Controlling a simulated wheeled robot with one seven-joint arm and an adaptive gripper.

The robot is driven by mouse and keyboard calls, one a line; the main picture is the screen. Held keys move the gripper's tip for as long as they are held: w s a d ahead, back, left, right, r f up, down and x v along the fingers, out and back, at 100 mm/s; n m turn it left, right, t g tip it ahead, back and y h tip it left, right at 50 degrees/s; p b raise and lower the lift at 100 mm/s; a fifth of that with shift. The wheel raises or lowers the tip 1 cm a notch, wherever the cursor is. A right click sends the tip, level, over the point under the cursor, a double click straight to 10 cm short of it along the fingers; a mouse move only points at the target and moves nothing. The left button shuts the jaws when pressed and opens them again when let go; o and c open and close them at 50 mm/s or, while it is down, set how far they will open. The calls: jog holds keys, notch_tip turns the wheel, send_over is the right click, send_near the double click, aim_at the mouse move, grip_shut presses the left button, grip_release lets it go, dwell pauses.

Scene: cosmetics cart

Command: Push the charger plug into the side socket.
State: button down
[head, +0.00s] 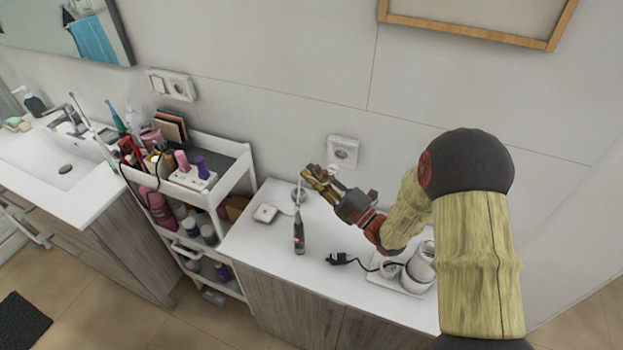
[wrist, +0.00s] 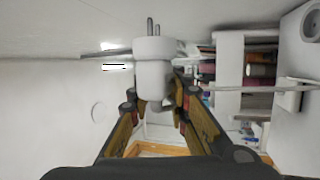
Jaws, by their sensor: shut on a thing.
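The charger plug (wrist: 153,70) is white with two metal prongs, seen close up in the wrist view. My gripper (wrist: 158,108) is shut on its body, and the prongs point away from the fingers. In the head view my gripper (head: 312,178) is above the back of the white counter, near the wall. A white wall socket (head: 343,152) is just behind and to the right of the fingertips. The prongs are apart from any socket in the wrist view. The plug is too small and covered to make out clearly in the head view.
On the counter (head: 255,240) are a white box (head: 265,213), a dark upright handle (head: 299,238), a black plug (head: 338,259) with cable and white containers (head: 421,262). A loaded cart (head: 236,172) stands left. Another wall socket plate (head: 172,85) is farther left.

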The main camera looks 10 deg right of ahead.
jog(key=shift+w+d+b, duration=0.45)
jog(key=shift+w+d, duration=0.1)
jog(key=shift+w, duration=0.2)
jog(key=shift+w+d+b, duration=0.4)
jog(key=shift+w+d, duration=0.1)
jog(key=shift+w, duration=0.25)
jog(key=shift+r, duration=0.1)
jog(key=shift+b, duration=1.3)
dwell(0.6)
jog(key=shift+w+d+g+b, duration=0.15)
jog(key=shift+w+d+b, duration=0.35)
jog(key=shift+w+b, duration=0.2)
jog(key=shift+w+d+g+b, duration=0.15)
jog(key=shift+w+d+b, duration=0.3)
jog(key=shift+w+b, duration=0.25)
dwell(0.5)
jog(key=c, duration=1.6)
grip_release()
jog(key=shift+v, duration=4)
jog(key=shift+a, duration=0.15)
